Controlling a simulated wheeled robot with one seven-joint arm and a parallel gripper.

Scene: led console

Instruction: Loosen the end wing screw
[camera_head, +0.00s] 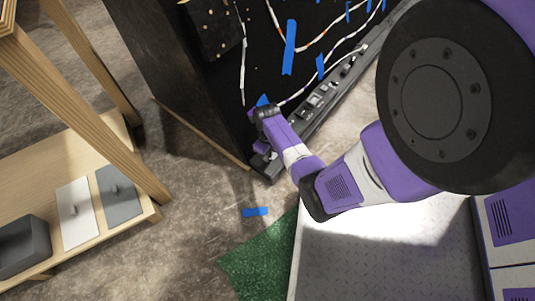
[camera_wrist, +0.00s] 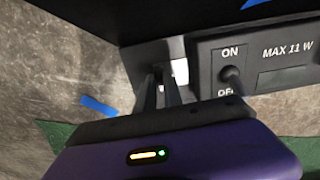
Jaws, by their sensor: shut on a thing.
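The long dark console rail (camera_head: 318,103) lies along the foot of the black panel. Its near end block (camera_head: 263,163) is at the lower left, and in the wrist view this end (camera_wrist: 150,53) is just beyond my fingers. My gripper (camera_wrist: 162,84) is at that end, its two dark fingers close together and shut on the end wing screw. The screw is mostly hidden by the fingers. A small pale patch (camera_wrist: 180,71) shows beside the fingertips; I cannot tell whether it is part of the screw. In the head view my gripper (camera_head: 257,144) is partly hidden by my purple wrist.
A switch (camera_wrist: 232,75) marked ON and OFF and a MAX 11 W label (camera_wrist: 287,52) sit right of my fingers. The black panel (camera_head: 190,75) carries cables and blue tape. A wooden shelf (camera_head: 140,218) stands left. Open floor with blue tape (camera_head: 256,212) lies in front.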

